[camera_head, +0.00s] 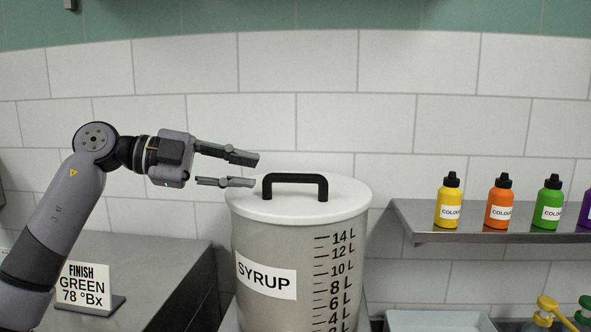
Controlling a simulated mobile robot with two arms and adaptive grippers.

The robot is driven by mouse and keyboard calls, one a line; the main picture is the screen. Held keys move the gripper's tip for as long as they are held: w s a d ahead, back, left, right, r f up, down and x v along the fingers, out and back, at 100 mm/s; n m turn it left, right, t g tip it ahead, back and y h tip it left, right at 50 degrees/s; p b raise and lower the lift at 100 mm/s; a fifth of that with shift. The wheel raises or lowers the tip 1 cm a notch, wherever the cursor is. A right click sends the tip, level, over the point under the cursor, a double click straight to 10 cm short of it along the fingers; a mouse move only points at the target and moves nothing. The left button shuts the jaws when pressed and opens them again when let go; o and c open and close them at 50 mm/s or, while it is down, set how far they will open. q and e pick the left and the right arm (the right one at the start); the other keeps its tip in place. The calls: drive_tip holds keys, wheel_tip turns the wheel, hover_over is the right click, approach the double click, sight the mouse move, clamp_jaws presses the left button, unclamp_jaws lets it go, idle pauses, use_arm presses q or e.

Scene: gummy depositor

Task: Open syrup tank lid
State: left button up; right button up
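The syrup tank (265,250) is a translucent grey cylinder with a SYRUP label and a litre scale. Its white lid (335,205) lies flat on top and covers the tank. A black bar handle (296,179) stands up from the lid. My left gripper (257,171) is just left of the handle, pointing right, with its two fingers apart and nothing between them. The fingertips are near the handle's left end and do not appear to touch it. My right gripper does not show.
A metal shelf (420,228) at the right holds a yellow (450,205), an orange (500,206) and a green bottle (549,206). A sign (86,285) stands on the steel counter (165,275) at the left. A pale tray (435,322) is at the bottom right. The space above the lid is clear.

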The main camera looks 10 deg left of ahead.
sight(281, 176)
use_arm(q)
drive_tip(key=p+x, duration=0.3)
drive_tip(key=x, duration=0.6)
drive_tip(key=shift+w+d, duration=0.15)
drive_tip(key=shift+d, duration=0.1)
drive_tip(key=shift+w+f, duration=0.1)
drive_tip(key=shift+f, duration=0.05)
drive_tip(key=shift+c, duration=0.2)
clamp_jaws()
